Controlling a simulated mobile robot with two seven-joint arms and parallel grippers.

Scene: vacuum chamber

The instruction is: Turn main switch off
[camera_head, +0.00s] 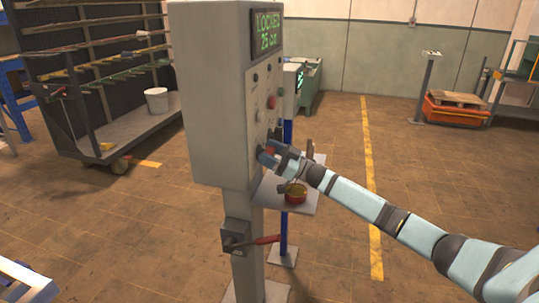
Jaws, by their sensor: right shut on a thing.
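A tall grey control cabinet (213,100) stands on a post, with a green-lit display (268,30) reading "LOCKED" at its top. Its right-hand face carries several small buttons and knobs, seen at a steep angle. My right gripper (264,155) is at the lower part of this face, shut on a small control with some red showing, apparently the main switch (270,151). The fingers mostly hide it, so its position cannot be read. My left gripper is not in view.
A box with a red-handled lever (265,240) sits on the post below. Behind is a small table (268,196) with a red bowl (296,193). A rack cart (110,130) with a white bucket (157,100) stands left.

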